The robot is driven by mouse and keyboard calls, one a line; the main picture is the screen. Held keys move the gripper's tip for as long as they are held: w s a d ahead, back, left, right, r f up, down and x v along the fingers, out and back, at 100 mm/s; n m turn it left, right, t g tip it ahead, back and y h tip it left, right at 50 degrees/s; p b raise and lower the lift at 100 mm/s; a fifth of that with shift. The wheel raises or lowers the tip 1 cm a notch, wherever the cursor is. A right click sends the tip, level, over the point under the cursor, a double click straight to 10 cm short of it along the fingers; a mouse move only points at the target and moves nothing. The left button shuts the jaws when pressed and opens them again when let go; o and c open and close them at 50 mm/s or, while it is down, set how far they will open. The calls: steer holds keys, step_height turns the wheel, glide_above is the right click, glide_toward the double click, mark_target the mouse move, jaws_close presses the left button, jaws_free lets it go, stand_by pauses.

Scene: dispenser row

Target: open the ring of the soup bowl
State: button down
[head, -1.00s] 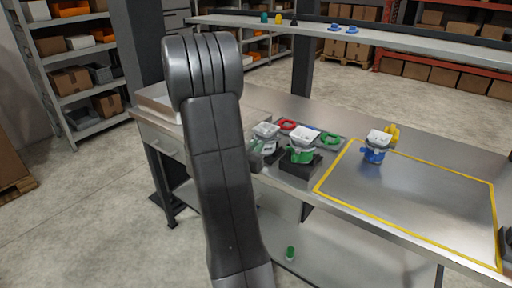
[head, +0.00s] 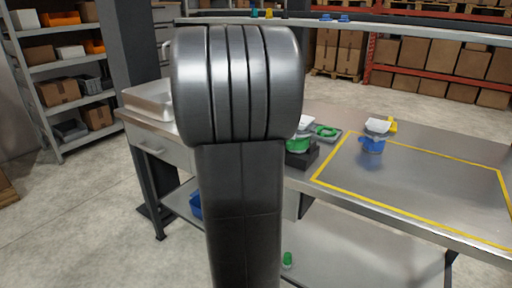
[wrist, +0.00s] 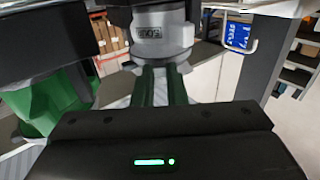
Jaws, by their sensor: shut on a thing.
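My gripper (wrist: 163,88) shows in the wrist view, shut on a narrow green part (wrist: 177,84) below a grey body with a small label (wrist: 152,34). I cannot tell whether this is the soup bowl's ring or whether the ring is open. A larger green piece (wrist: 42,102) stands to the left of the gripper. In the head view my arm hides the gripper and what it holds. A green container with a white top (head: 299,144) sits on a black stand, partly hidden by my arm. A blue container with a white top (head: 374,141) stands inside the yellow outline.
The steel table (head: 420,185) has bare room inside its yellow outline. A tray with a green ring (head: 327,132) lies behind the black stand. A yellow piece (head: 392,125) is beside the blue container. A raised shelf (head: 400,29) runs behind. A small green item (head: 287,259) lies below.

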steer(key=shift+s+d+n+y+b, duration=0.1)
steer(key=shift+d+n+y+b, duration=0.2)
steer(key=shift+y+b, duration=0.2)
steer(key=c, duration=1.4)
jaws_free()
steer(key=shift+c, duration=0.2)
steer(key=s, duration=1.3)
steer(key=shift+s, duration=0.4)
steer(key=shift+d, duration=0.1)
